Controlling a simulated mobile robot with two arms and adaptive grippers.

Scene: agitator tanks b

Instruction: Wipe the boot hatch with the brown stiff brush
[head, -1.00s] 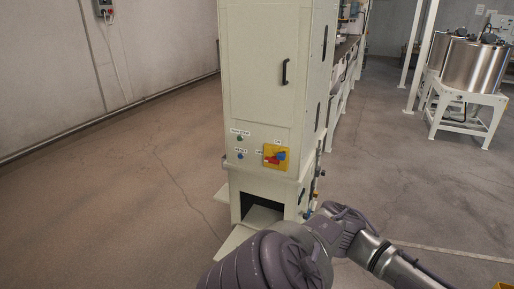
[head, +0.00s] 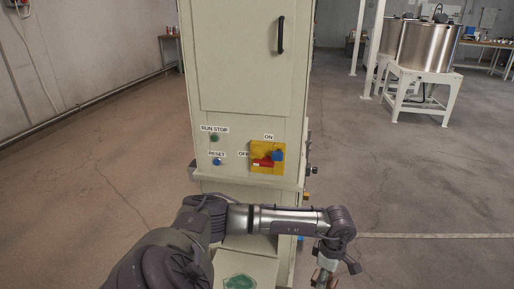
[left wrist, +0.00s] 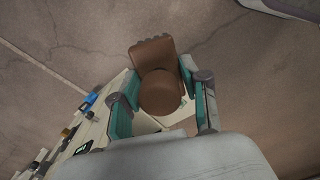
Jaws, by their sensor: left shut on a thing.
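The brown brush (left wrist: 160,92) shows in the left wrist view between the teal-padded fingers of my left gripper (left wrist: 162,96), which is shut on it. In the head view my left gripper (head: 327,277) hangs at the lower right of the cabinet, cut by the bottom edge; the brush is hard to make out there. A pale sloping panel with a green patch (head: 240,282), likely the boot hatch (head: 258,266), shows at the cabinet's foot below my left arm. My arm hides part of it. The gripper is to the right of this panel. My right gripper is not in view.
The tall cream cabinet (head: 247,60) stands ahead with buttons and a yellow-backed switch (head: 264,158). Fittings (head: 310,168) stick out on its right side. Steel tanks (head: 428,45) on white stands are at the back right. The floor on both sides is clear.

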